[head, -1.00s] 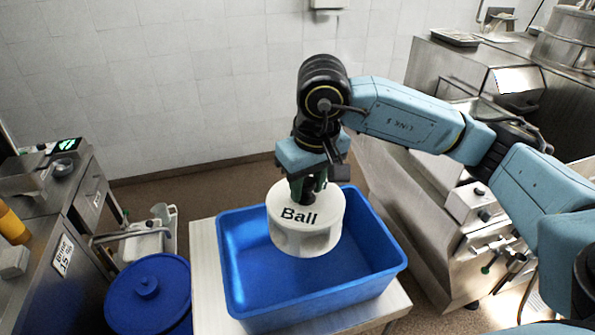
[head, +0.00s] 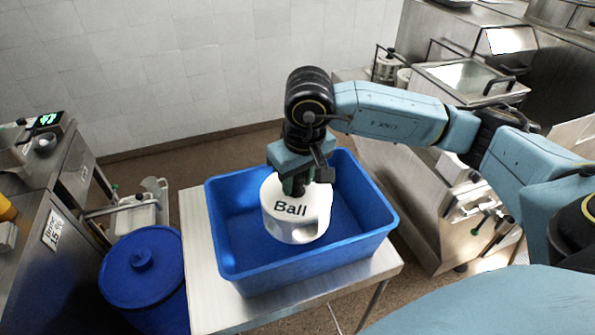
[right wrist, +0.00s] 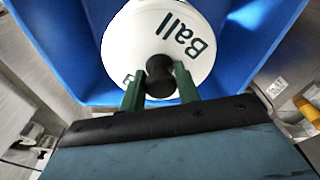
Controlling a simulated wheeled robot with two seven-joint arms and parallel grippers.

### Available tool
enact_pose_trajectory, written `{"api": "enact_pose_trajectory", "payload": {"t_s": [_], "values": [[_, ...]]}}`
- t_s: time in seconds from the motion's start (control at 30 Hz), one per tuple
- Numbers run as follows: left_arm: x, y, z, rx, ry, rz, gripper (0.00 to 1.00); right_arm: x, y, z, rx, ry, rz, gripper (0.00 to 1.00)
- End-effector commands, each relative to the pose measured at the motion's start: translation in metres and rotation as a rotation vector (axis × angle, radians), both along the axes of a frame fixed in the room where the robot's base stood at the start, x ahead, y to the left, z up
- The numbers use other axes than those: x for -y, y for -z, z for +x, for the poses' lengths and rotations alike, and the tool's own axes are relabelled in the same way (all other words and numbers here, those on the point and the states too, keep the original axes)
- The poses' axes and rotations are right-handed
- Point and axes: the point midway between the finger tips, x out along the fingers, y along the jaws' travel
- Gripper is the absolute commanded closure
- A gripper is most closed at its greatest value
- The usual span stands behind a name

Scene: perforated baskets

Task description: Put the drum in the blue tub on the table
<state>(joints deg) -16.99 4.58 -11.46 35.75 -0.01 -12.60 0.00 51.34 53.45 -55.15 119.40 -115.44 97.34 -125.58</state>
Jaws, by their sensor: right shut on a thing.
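The white drum (head: 296,222), marked "Ball", is inside the outline of the blue tub (head: 262,277), toward its middle. My right gripper (head: 293,186) is above the drum and shut on its black knob. The right wrist view shows the drum (right wrist: 135,45) with the green fingers of the gripper (right wrist: 160,82) on both sides of the knob, and the tub's blue wall (right wrist: 80,60) around it. I cannot tell whether the drum touches the tub floor. The tub stands on a pale table (head: 205,305). My left gripper is not in view.
A blue lidded bin (head: 143,270) stands at the left of the table. A steel counter (head: 40,250) is at the far left. Steel kitchen equipment (head: 440,210) stands at the right. The tub's floor around the drum looks empty.

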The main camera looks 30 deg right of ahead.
Motion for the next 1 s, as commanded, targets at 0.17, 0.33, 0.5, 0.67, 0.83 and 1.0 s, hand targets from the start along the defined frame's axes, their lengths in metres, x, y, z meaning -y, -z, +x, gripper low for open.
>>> {"api": "enact_pose_trajectory", "payload": {"t_s": [0.17,0.33,0.5,0.67,0.83,1.0], "values": [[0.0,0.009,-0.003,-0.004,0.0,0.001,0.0,0.0,0.017,0.0,0.002,0.0,0.001,0.97],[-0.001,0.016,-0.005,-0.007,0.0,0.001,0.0,0.0,0.033,0.0,0.002,-0.001,0.002,0.97],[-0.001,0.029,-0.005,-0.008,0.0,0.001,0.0,0.0,0.048,0.001,0.005,-0.001,0.002,0.97],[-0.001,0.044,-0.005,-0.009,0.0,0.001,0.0,0.0,0.06,0.001,0.005,-0.001,0.002,0.97],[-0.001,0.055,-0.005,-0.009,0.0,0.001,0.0,0.0,0.069,0.001,0.005,0.0,0.001,0.97],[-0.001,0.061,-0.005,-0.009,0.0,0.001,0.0,0.0,0.074,0.001,0.005,0.0,0.001,0.97]]}}
